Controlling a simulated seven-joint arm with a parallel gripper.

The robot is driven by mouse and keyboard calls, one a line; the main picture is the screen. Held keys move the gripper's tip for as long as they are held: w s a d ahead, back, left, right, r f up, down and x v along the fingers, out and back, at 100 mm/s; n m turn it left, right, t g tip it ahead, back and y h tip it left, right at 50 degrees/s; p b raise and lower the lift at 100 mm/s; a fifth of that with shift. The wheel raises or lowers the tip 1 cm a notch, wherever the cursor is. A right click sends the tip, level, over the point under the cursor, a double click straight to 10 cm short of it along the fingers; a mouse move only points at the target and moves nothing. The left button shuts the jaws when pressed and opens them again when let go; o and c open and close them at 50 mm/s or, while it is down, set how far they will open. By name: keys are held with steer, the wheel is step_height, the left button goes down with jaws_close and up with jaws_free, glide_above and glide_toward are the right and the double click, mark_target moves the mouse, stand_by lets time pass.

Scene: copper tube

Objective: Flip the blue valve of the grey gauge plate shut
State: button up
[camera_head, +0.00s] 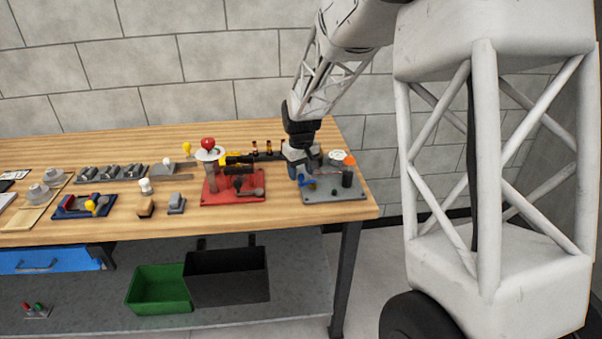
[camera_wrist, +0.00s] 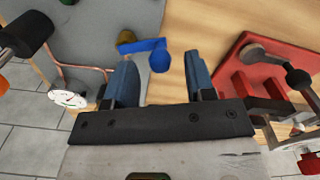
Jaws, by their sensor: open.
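The grey gauge plate (camera_head: 335,192) lies flat at the right end of the bench; its surface (camera_wrist: 105,22) also shows in the wrist view. The blue valve (camera_head: 307,182) is at the plate's left front. In the wrist view the valve (camera_wrist: 158,52) shows a flat lever and a rounded end, joined near a brass fitting (camera_wrist: 126,38). My gripper (camera_wrist: 161,70) is open and empty, its two blue-grey fingers to either side of the valve's rounded end in that view. I cannot tell whether they touch it. In the head view my gripper (camera_head: 302,168) hangs just above and behind the valve.
On the plate are a white gauge (camera_wrist: 69,99), a black cylinder (camera_wrist: 28,34), an orange knob (camera_head: 349,160) and copper tube (camera_wrist: 88,68). A red plate (camera_head: 232,197) with levers stands close on the left. Bare wood (camera_wrist: 180,25) separates the plates.

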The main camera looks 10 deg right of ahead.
steer(key=shift+f, duration=0.45)
jaws_close()
steer(key=shift+w+a+m, duration=0.1)
steer(key=shift+w+m, duration=0.35)
steer(key=shift+m, duration=0.7)
steer(key=shift+w+a+m, duration=0.1)
steer(key=shift+w+m, duration=0.3)
steer(key=shift+m, duration=0.75)
jaws_free()
steer(key=shift+r, duration=0.15)
